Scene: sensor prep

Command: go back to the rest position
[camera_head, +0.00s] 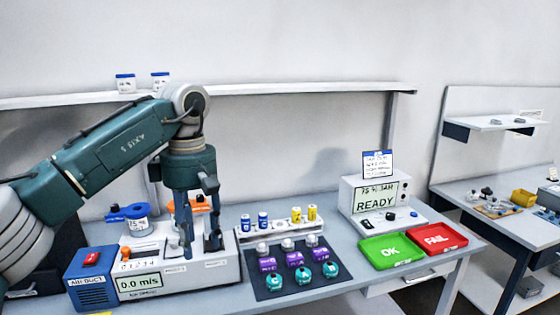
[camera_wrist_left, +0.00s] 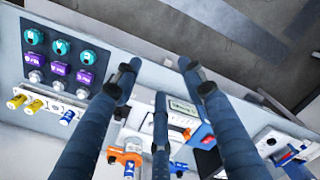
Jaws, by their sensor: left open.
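My left gripper (camera_head: 198,245) points down over the white fixture (camera_head: 215,268) at the left part of the bench. Its dark fingers also show in the left wrist view (camera_wrist_left: 155,85), spread apart with nothing between them. The green arm reaches in from the left. My right gripper is in neither view.
A blue air-duct box (camera_head: 90,278) stands left of the fixture. A dark mat (camera_head: 318,288) holds several purple and teal pieces. A READY tester (camera_head: 378,205), a green OK tray (camera_head: 391,252) and a red FAIL tray (camera_head: 437,239) are right. A shelf (camera_head: 290,89) runs behind.

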